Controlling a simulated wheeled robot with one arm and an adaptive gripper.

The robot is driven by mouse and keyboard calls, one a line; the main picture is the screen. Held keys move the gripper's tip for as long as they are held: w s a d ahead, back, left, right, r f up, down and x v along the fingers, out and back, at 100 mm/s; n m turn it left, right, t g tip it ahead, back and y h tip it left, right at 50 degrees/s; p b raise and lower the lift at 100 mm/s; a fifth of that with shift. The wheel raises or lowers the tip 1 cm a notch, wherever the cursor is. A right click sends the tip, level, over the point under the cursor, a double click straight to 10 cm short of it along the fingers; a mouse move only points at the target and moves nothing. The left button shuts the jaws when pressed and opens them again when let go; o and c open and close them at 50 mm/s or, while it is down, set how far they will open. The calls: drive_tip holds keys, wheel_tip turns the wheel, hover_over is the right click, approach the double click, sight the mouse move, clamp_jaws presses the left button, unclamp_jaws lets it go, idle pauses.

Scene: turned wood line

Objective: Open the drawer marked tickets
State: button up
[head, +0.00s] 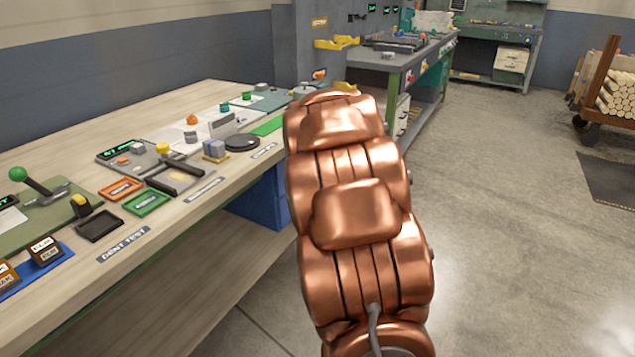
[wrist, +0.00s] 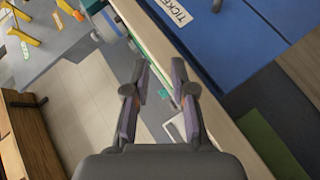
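A white label with dark letters, partly readable as "TICKE" (wrist: 175,12), sits at the top of the wrist view, next to a blue panel (wrist: 245,40). The rest of the word is cut off or too small to read. In the head view a blue drawer unit (head: 265,200) shows under the wooden bench, partly hidden by my copper arm. My gripper (wrist: 160,70) has its two fingers apart with nothing between them. It is below the label in the wrist view and apart from it. My gripper is hidden behind my arm in the head view.
The wooden bench (head: 165,235) on the left carries trays, levers and small blocks. A grey bench (head: 405,62) stands beyond my arm. A loaded wood cart (head: 610,95) is at the far right.

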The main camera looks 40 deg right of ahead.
drive_tip(key=d+f+n+t+y+b, duration=0.6)
drive_tip(key=d+f+n+t+b, duration=0.3)
drive_tip(key=f+b, duration=0.55)
drive_tip(key=shift+n+g, duration=0.4)
drive_tip(key=shift+n, duration=0.1)
drive_tip(key=shift+w+d, duration=0.35)
drive_tip(key=shift+w, duration=1.05)
drive_tip(key=shift+w+d, duration=0.35)
drive_tip(key=shift+w, duration=1)
drive_tip(key=shift+w+d, duration=0.35)
drive_tip(key=shift+w, duration=1.05)
clamp_jaws()
